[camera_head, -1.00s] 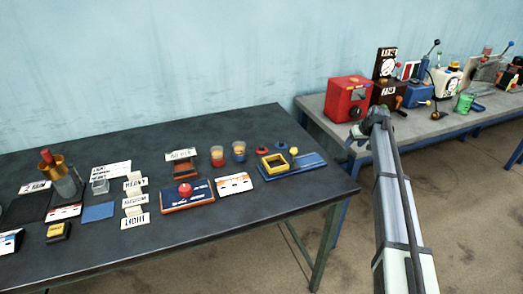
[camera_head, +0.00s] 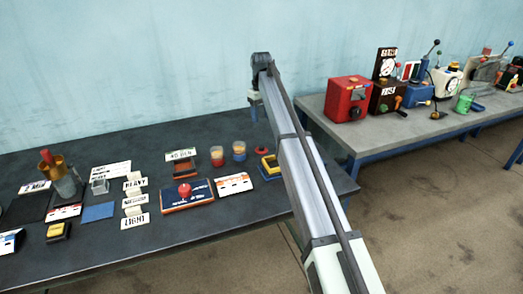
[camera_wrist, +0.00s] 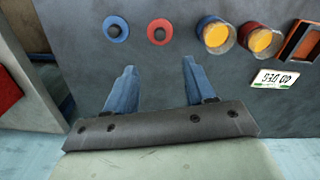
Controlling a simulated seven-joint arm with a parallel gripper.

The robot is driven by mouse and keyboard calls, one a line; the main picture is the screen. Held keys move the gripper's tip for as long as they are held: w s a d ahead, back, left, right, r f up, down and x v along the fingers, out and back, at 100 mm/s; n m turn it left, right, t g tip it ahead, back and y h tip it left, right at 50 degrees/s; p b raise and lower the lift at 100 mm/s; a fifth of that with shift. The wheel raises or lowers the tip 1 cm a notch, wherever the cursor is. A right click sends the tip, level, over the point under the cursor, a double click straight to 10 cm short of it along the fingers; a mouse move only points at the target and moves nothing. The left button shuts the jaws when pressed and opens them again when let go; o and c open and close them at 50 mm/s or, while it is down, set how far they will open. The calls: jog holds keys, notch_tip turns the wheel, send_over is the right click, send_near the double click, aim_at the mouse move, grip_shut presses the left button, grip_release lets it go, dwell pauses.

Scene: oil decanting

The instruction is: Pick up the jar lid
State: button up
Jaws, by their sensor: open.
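Two round lids with dark centres lie on the dark table: a red lid (camera_wrist: 158,32) and a blue lid (camera_wrist: 116,29), side by side in the wrist view. The red lid (camera_head: 262,150) also shows in the head view; the blue one is hidden there behind my arm. Two jars with orange contents, one with a blue band (camera_wrist: 212,33) and one with a red band (camera_wrist: 259,40), stand beside the lids. My gripper (camera_wrist: 159,68) is open and empty, its fingers apart above the table. In the head view my gripper (camera_head: 254,110) hangs over the table's back edge.
A grey bench (camera_head: 390,138) with machines is at the right.

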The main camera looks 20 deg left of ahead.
aim_at(261, 146)
notch_tip(261, 146, down, 14)
jog(key=shift+r, duration=0.2)
grip_shut()
dwell(1.0)
